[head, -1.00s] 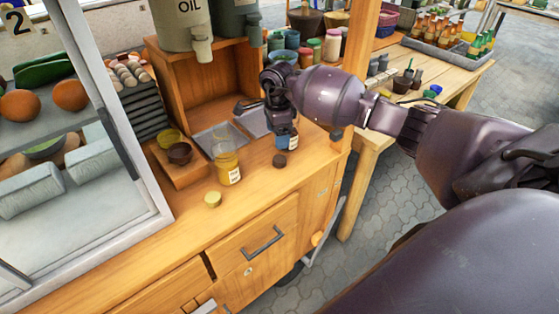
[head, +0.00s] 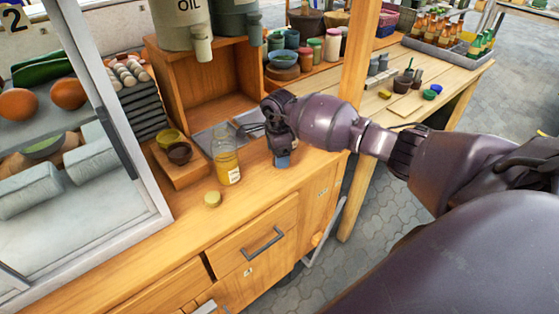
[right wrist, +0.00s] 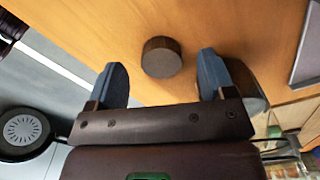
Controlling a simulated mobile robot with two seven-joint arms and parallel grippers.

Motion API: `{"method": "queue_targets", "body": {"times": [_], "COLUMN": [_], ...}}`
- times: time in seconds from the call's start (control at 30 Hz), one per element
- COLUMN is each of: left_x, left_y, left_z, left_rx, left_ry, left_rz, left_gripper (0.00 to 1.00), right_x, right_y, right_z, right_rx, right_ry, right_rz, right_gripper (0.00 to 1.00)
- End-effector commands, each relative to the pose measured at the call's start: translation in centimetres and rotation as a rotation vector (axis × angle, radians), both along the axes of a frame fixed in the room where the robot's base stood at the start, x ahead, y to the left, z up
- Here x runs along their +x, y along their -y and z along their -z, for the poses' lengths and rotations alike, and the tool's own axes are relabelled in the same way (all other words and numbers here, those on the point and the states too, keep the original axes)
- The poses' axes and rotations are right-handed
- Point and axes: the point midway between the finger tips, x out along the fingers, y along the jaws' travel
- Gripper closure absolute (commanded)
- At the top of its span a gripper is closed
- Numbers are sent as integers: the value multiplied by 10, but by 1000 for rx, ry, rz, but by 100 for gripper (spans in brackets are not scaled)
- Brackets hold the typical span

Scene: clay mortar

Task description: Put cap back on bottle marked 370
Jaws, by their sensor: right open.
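A glass bottle (head: 227,165) of yellow liquid with a white label stands upright on the wooden counter; the label is too small to read. A pale yellow cap (head: 213,199) lies in front of it. My right gripper (head: 283,161) points down to the right of this bottle. In the right wrist view a dark brown cap (right wrist: 161,57) lies on the counter between the open blue fingertips, with gaps on both sides. My gripper hides this cap in the head view. Behind the right finger is a partly hidden brown-grey object (right wrist: 246,82). My left gripper is not in view.
A wooden tray (head: 190,180) with small bowls and grey metal trays (head: 208,139) sit behind the bottle. A glass case (head: 120,170) stands at the left. The counter's front edge is close, and its front left part is clear.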

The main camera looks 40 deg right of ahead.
Motion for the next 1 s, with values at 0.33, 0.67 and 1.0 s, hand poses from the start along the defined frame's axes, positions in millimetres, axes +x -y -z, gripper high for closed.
{"method": "queue_targets", "body": {"times": [0.33,0.67,1.0], "left_x": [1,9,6], "left_y": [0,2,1], "left_z": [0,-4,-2], "left_rx": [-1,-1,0], "left_ry": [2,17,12], "left_rz": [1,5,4], "left_gripper": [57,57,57], "right_x": [0,0,0], "right_y": [1,0,0], "right_z": [20,20,20], "right_rx": [-1,0,0], "right_ry": [2,1,1], "right_rz": [1,0,0], "right_gripper": [24,49,75]}}
